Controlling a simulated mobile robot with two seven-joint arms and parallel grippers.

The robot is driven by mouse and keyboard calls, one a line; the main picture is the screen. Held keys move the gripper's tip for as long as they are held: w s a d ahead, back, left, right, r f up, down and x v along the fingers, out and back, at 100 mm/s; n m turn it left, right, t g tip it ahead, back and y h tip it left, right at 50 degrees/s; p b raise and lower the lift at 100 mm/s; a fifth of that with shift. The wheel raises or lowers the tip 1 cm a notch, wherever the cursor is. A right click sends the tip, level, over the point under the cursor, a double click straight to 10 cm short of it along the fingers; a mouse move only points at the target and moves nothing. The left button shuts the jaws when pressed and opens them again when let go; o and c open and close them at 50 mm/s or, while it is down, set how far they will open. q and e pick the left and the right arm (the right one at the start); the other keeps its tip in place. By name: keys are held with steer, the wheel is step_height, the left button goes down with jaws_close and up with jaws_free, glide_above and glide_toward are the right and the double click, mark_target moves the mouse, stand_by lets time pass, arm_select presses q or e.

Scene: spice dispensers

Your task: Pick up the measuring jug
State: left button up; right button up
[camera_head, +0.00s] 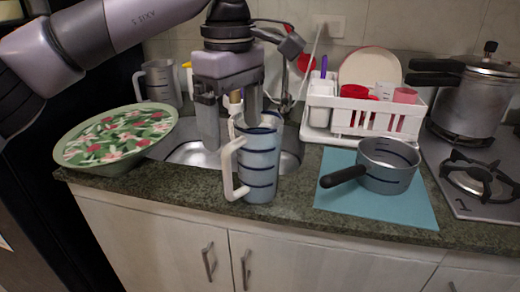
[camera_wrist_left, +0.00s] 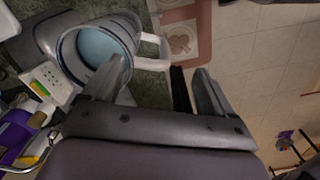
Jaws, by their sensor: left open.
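A blue jug with dark bands and a white handle (camera_head: 259,160) stands upright on the counter in front of the sink. The wrist view shows its round opening and handle from above (camera_wrist_left: 98,48). A grey translucent jug (camera_head: 160,82) stands at the back left. I cannot tell for certain which one the task calls the measuring jug. My left gripper (camera_head: 230,128) is open and points down just behind the blue jug. In the wrist view its fingers (camera_wrist_left: 160,72) are apart; one overlaps the jug's rim, and contact cannot be told. My right gripper is out of view.
A green floral plate (camera_head: 117,136) is at the left. The sink (camera_head: 290,160) lies behind the blue jug. A pot (camera_head: 388,167) stands on a blue mat (camera_head: 345,208) at the right. Behind is a white dish rack (camera_head: 345,125); a pressure cooker (camera_head: 468,100) is on the stove.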

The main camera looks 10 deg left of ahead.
mark_target(233, 143)
arm_select(q)
steer(key=f, duration=0.4)
steer(key=w+f, duration=0.1)
steer(key=f, duration=0.1)
steer(key=shift+a, duration=0.35)
steer(key=shift+f, duration=0.5)
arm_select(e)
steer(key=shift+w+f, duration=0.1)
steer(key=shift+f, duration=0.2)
arm_select(q)
steer(key=shift+w+r, duration=0.1)
jaws_close()
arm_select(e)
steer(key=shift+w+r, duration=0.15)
arm_select(q)
steer(key=shift+r, duration=0.1)
